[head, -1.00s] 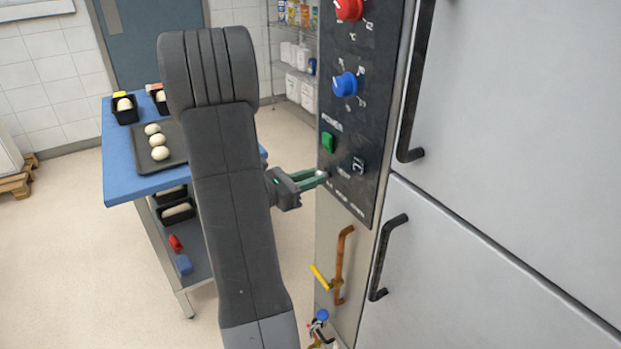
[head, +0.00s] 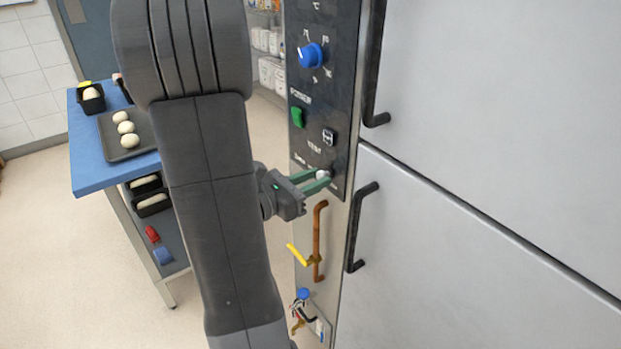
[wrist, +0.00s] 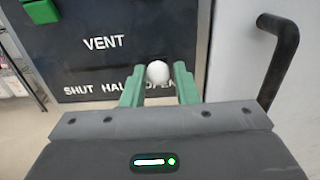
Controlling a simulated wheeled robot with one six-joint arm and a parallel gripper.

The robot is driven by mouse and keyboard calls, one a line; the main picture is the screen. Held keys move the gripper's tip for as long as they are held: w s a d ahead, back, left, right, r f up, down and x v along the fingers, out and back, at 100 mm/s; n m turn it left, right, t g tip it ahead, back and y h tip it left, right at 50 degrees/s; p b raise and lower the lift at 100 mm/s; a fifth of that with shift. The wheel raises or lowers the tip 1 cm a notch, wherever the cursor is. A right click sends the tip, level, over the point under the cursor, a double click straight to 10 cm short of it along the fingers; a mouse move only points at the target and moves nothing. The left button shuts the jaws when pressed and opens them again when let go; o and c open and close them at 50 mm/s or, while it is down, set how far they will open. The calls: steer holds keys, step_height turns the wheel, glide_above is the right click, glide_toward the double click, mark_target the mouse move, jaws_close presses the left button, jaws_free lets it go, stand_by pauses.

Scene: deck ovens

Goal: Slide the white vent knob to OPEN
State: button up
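The white vent knob (wrist: 157,73) is a small round ball on the dark control panel (wrist: 80,50), below the VENT label. In the wrist view it stands above the partly covered OPEN label, right of SHUT and HALF. In the head view the knob (head: 322,175) is near the panel's right edge. My gripper (wrist: 159,75) has its two green fingers on either side of the knob. The left finger is very close to it or touching, and a narrow gap shows at the right finger. The gripper (head: 312,179) also shows in the head view.
A black door handle (wrist: 280,60) stands out right of my gripper. Below the panel are a copper pipe with a yellow lever (head: 299,255) and a blue-topped valve (head: 303,294). A green power switch (head: 297,117) is above. A blue table (head: 88,175) with dough stands left.

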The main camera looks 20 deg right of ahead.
steer(key=o, duration=0.3)
steer(key=shift+s, duration=0.15)
steer(key=shift+v, duration=0.85)
steer(key=v, duration=1.2)
steer(key=shift+d, duration=0.15)
steer(key=x, duration=1)
steer(key=shift+w+d, duration=0.25)
steer(key=shift+d, duration=0.05)
stand_by(0.3)
steer(key=shift+a, duration=0.15)
